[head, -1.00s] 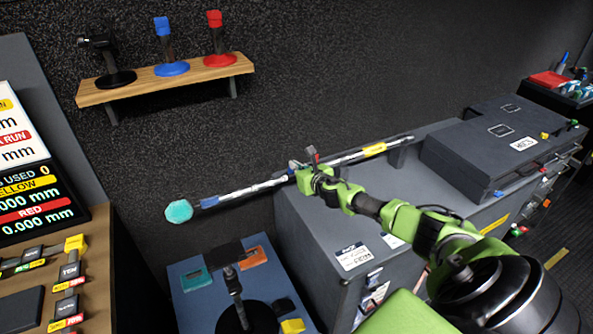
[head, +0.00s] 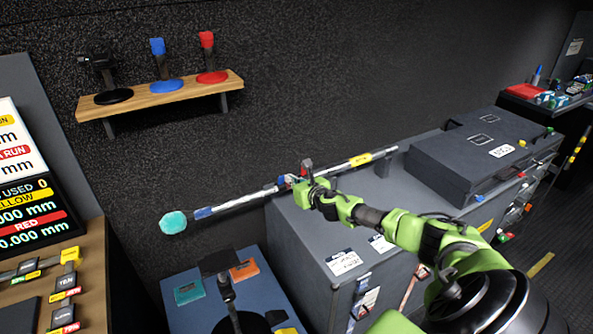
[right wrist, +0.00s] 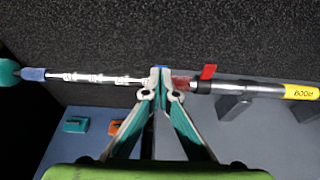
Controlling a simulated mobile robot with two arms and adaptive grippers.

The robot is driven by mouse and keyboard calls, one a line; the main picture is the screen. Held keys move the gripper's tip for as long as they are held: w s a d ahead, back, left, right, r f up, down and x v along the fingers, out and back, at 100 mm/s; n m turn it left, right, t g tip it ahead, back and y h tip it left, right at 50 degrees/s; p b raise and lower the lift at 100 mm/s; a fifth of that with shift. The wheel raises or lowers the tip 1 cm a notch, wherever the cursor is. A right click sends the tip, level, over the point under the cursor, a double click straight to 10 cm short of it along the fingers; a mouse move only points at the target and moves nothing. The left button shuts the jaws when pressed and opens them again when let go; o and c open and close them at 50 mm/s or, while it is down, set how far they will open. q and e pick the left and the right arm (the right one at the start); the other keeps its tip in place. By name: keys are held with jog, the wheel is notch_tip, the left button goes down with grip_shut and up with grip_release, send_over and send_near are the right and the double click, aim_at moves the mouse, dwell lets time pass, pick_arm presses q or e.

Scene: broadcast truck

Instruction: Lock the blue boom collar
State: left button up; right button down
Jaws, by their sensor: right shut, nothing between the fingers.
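The boom is a pale pole (head: 240,200) with a teal tip (head: 173,223), lying across the top of a grey cabinet. In the right wrist view it runs across the picture, with a blue band (right wrist: 33,73) near the tip and a red lever (right wrist: 208,72) right of centre. A small bit of blue (right wrist: 160,67), seemingly the blue collar, shows at my right fingertips and is mostly hidden by them. It also shows in the head view (head: 282,181). My right gripper (head: 297,184) is shut and empty, its tips at the boom (right wrist: 160,77). My left gripper is not in view.
The grey cabinet (head: 310,225) stands under the boom, with a dark case (head: 455,165) at right. A wooden shelf (head: 160,98) holds black, blue and red stands. A blue-grey surface (head: 185,318) with a black stand (head: 225,285) lies below the tip.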

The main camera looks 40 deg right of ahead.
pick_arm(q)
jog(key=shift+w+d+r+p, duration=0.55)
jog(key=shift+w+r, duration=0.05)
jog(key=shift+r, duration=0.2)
pick_arm(e)
notch_tip(320, 180, up, 6)
jog(key=s, duration=0.2)
jog(key=shift+s, duration=0.25)
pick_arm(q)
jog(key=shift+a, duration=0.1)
pick_arm(e)
jog(key=shift+a+r, duration=0.15)
